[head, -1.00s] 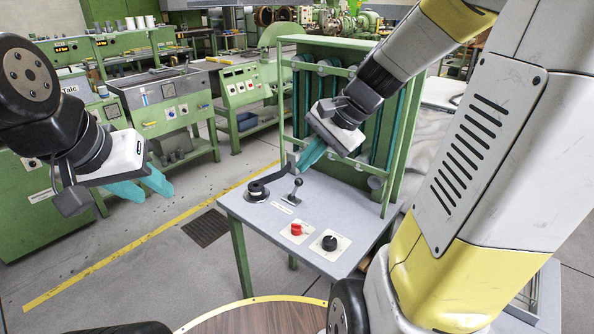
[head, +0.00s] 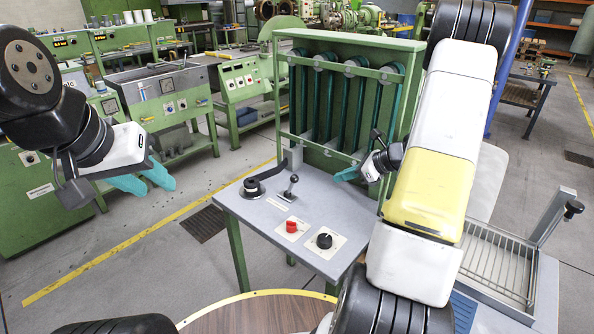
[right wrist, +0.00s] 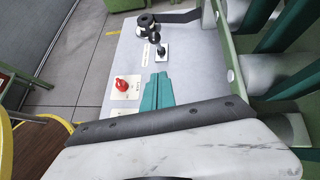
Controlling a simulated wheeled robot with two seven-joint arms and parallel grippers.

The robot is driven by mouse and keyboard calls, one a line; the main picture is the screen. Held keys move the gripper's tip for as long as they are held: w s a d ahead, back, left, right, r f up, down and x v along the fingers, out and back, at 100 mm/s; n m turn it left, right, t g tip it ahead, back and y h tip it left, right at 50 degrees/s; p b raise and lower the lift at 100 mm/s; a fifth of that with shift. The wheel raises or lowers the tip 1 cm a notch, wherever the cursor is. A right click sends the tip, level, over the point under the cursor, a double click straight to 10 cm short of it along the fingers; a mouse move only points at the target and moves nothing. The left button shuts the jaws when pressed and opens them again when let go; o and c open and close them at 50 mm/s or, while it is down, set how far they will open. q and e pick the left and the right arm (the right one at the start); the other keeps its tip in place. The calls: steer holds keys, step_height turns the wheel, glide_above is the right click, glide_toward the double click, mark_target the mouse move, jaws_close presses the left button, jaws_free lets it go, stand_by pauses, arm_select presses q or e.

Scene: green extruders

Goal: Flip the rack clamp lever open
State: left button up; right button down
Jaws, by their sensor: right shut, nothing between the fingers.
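A small lever with a dark ball knob (head: 290,188) stands on the grey tabletop in the head view; the right wrist view also shows it (right wrist: 158,46). Beside it is a round black fitting (head: 253,188) with a dark arm reaching to the rack's post. I cannot tell for sure which of the two is the clamp lever. The green rack (head: 345,85) with dark green bars stands behind. My right gripper (head: 340,177) is shut and empty, right of the lever and apart from it; its teal fingers show in the right wrist view (right wrist: 156,78). My left gripper (head: 158,186) is open and empty, far left.
A wire basket (head: 497,265) stands at the right. Green machines (head: 170,100) line the back left. The floor left of the table is clear.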

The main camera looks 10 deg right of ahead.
steer(key=w+a+r+x, duration=0.1)
steer(key=r+x, duration=0.1)
steer(key=x, duration=1)
steer(key=shift+w+a, duration=0.2)
steer(key=shift+a, duration=0.25)
steer(key=w+a+r+g+h, duration=0.1)
steer(key=w, duration=0.1)
steer(key=w+a+r+g+h, duration=0.1)
steer(key=w+a+g+h, duration=0.1)
steer(key=shift+a+r+g, duration=0.15)
steer(key=shift+r+g, duration=0.1)
steer(key=shift+g, duration=0.05)
steer(key=shift+w+a+r, duration=0.1)
steer(key=shift+w+a, duration=0.6)
steer(key=shift+w, duration=0.25)
steer(key=shift+w+a, duration=0.7)
steer(key=shift+w, duration=0.25)
